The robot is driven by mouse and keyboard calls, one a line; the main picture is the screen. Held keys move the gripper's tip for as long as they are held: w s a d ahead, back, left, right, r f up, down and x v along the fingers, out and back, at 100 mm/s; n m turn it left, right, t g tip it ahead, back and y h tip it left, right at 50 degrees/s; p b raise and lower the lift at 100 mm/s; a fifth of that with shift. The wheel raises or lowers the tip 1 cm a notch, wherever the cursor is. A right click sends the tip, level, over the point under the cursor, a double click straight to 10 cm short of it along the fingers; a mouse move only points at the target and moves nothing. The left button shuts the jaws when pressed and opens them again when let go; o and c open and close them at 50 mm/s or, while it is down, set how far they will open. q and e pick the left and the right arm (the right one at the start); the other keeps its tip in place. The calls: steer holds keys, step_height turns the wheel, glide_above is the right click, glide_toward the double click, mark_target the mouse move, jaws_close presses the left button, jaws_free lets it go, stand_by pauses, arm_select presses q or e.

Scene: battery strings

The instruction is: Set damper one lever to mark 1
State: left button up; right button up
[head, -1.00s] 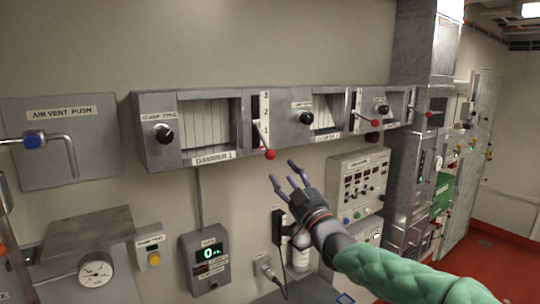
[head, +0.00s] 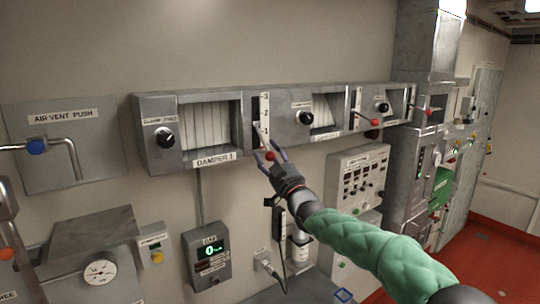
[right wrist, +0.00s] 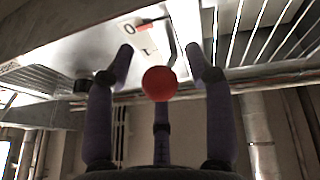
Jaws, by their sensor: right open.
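The damper one lever ends in a red ball knob (head: 271,156), low in its slot beside the vertical scale plate (head: 265,112). The DAMPER 1 label (head: 213,160) is to its left, under the louvred opening. My right gripper (head: 268,161) is open, with its fingers around or just in front of the knob. In the right wrist view the red knob (right wrist: 159,83) lies between the spread fingers, with a gap on both sides. The scale's 0 and 1 marks (right wrist: 138,38) show behind it. My left gripper is not in view.
More damper levers with red knobs (head: 374,122) are to the right on the same grey housing (head: 290,125). A black dial (head: 165,138) is at its left. A gas meter (head: 207,256) and a switch panel (head: 358,180) are mounted below.

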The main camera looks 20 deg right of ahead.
jaws_close()
step_height(320, 180, up, 6)
steer(key=s+d+g+p, duration=0.1)
steer(key=s+g+p, duration=0.1)
steer(key=p, duration=0.4)
steer(key=shift+s+f+g+p, duration=0.2)
steer(key=shift+s+g+p, duration=0.2)
steer(key=shift+s, duration=0.05)
stand_by(0.3)
